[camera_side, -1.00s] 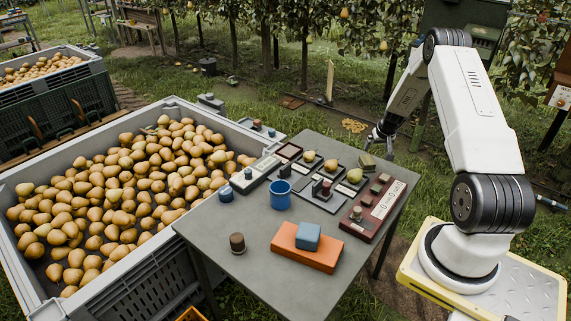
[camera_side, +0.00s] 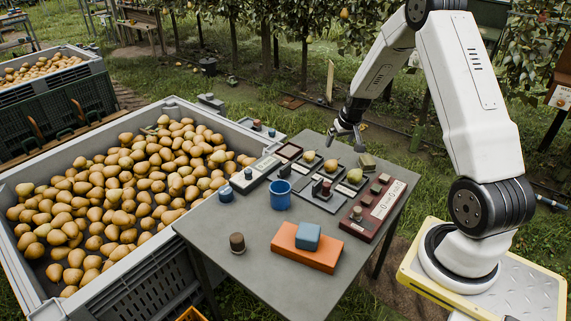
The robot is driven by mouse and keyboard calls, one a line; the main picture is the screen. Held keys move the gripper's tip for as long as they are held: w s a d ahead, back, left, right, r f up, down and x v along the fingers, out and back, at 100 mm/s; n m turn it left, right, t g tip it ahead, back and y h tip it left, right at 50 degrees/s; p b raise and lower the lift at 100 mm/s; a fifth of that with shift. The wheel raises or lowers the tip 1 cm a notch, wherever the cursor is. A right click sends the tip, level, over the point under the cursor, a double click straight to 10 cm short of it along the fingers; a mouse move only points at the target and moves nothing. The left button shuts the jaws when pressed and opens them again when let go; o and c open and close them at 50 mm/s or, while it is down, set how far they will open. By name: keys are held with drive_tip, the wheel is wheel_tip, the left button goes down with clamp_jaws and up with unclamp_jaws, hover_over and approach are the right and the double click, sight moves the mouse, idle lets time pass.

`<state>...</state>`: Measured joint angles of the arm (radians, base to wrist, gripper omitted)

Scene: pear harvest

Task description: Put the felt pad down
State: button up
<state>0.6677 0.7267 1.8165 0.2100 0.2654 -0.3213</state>
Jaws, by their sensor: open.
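My gripper (camera_side: 346,141) is open and hangs above the back edge of the grey table (camera_side: 238,262), with nothing visible between its fingers. No item is plainly recognisable as the felt pad. A small olive-green block (camera_side: 367,162) lies near the back right of the table, below and to the right of my gripper; I cannot tell if it is the pad. A blue block (camera_side: 308,235) rests on a flat orange block (camera_side: 305,256) at the table's front.
A blue cup (camera_side: 281,197) stands mid-table. Pears (camera_side: 309,158) sit on dark plates at the back. A dark red panel (camera_side: 362,218) lies at the right. A brown-topped cylinder (camera_side: 237,243) stands front left. A large crate (camera_side: 109,276) of pears adjoins the left.

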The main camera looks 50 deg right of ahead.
drive_tip(key=s+a+r+n+y, duration=0.1)
drive_tip(key=a+r+n, duration=0.15)
drive_tip(key=a, duration=0.65)
drive_tip(key=s+a+r+n, duration=0.1)
drive_tip(key=a+r, duration=0.3)
drive_tip(key=a, duration=0.5)
drive_tip(key=s+a+r+n+y, duration=0.1)
drive_tip(key=s+a+r+n, duration=0.1)
drive_tip(key=s+a, duration=0.8)
drive_tip(key=a, duration=0.2)
drive_tip(key=shift+s+a+r+n+g, duration=0.2)
drive_tip(key=shift+a+n+g, duration=0.15)
drive_tip(key=shift+g, duration=0.05)
